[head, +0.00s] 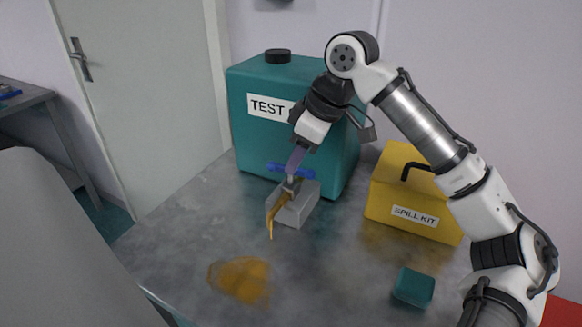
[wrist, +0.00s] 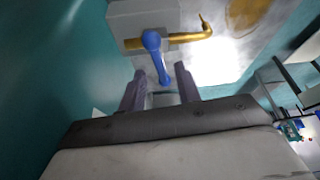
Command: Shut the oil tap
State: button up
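The oil tap has a blue handle (head: 278,168) and a brass spout (head: 278,206), set on a grey block (head: 297,207) in front of a teal tank (head: 240,130) marked TEST. In the wrist view the blue handle (wrist: 157,57) lies crosswise to the brass pipe (wrist: 190,37). My gripper (head: 294,164) is at the tap from above. In the wrist view my gripper (wrist: 160,88) is open, its two fingers apart, with the handle's end at the gap between them. I cannot tell whether either finger touches the handle.
A brown oil puddle (head: 240,279) lies on the grey table (head: 330,270) below the spout. A yellow spill kit box (head: 412,205) stands at right, a small green block (head: 413,287) nearer the front. The tank stands close behind the tap. The table's middle front is clear.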

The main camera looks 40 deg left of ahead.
jog(key=shift+x, duration=2.05)
jog(key=shift+c, duration=0.4)
grip_shut()
